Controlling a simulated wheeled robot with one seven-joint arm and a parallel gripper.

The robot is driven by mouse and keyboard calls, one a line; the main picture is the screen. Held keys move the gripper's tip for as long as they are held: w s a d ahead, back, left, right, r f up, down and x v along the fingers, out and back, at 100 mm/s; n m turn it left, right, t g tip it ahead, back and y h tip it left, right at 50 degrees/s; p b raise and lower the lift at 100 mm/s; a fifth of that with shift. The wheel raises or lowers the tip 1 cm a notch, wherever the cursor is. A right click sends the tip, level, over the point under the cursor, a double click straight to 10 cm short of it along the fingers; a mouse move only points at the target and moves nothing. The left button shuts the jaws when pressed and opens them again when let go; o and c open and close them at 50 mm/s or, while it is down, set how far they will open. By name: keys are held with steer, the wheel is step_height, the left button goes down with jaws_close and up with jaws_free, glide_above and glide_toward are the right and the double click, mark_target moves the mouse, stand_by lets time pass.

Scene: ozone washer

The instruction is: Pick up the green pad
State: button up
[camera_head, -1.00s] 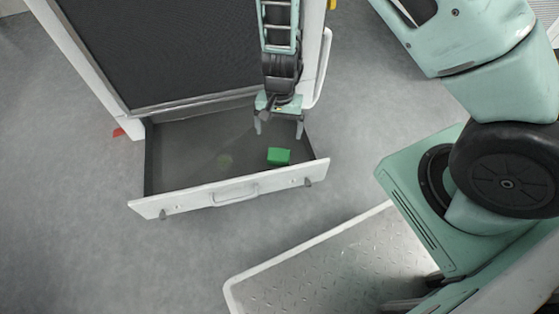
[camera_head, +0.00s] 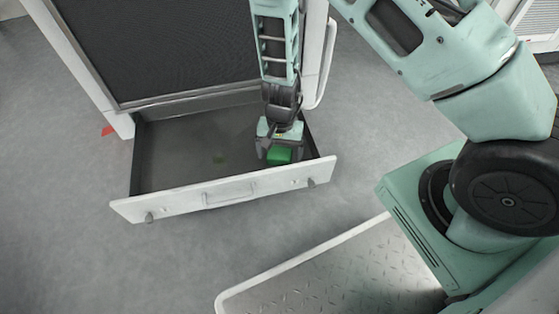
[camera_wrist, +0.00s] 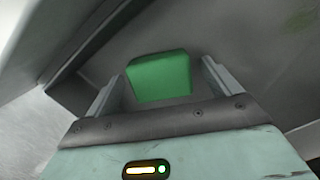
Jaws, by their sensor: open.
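The green pad (camera_head: 279,155) is a small green block lying in the right part of the open drawer (camera_head: 165,160). In the wrist view the green pad (camera_wrist: 160,77) sits between my two open fingers, with a gap on each side. My gripper (camera_head: 279,157) is open and points down inside the drawer, right at the pad. In the wrist view my gripper (camera_wrist: 163,85) has one finger to the left of the pad and one to the right. Whether the fingers reach fully down beside it is hard to tell.
The drawer's white front panel (camera_head: 222,192) with its handle stands close in front of the pad. The dark-screened cabinet (camera_head: 165,50) rises behind. Grey floor (camera_head: 60,230) lies around.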

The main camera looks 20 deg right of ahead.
mark_target(280, 153)
steer(key=shift+f, duration=0.15)
steer(key=c, duration=1.1)
step_height(280, 153, up, 10)
steer(key=p, duration=0.7)
